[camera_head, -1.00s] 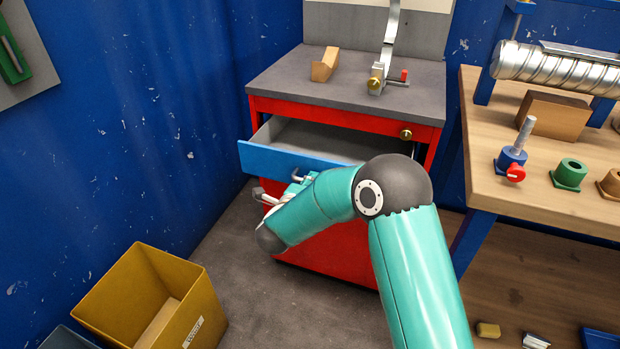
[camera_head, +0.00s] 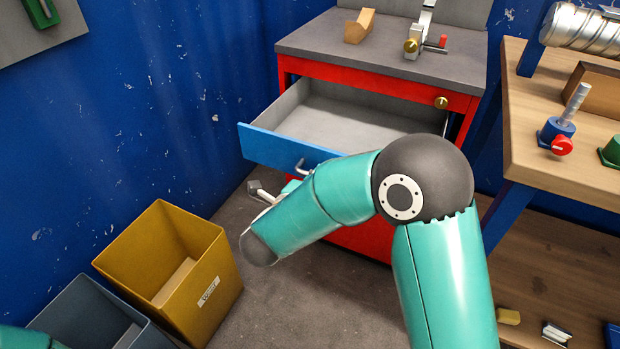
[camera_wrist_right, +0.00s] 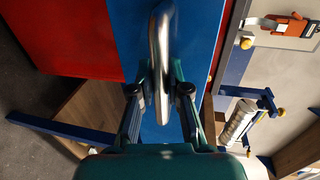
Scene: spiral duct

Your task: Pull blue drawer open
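The blue drawer (camera_head: 275,146) of the red cabinet is pulled well out, and its grey interior is empty. Its metal handle (camera_head: 302,166) is on the blue front and also shows close up in the right wrist view (camera_wrist_right: 160,50). My right gripper (camera_wrist_right: 160,88) has its two fingers on either side of the handle and appears shut on it. In the head view my right arm hides most of that gripper and the drawer's right part. My left gripper is not in view; a bit of my left arm shows at the bottom left corner.
A yellow bin (camera_head: 215,270) and a grey bin (camera_head: 75,305) stand on the floor at left. A workbench (camera_head: 520,145) is at right. A wooden block (camera_head: 359,26) and a clamp-like fixture (camera_head: 418,40) sit on the cabinet top. Some floor is free before the cabinet.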

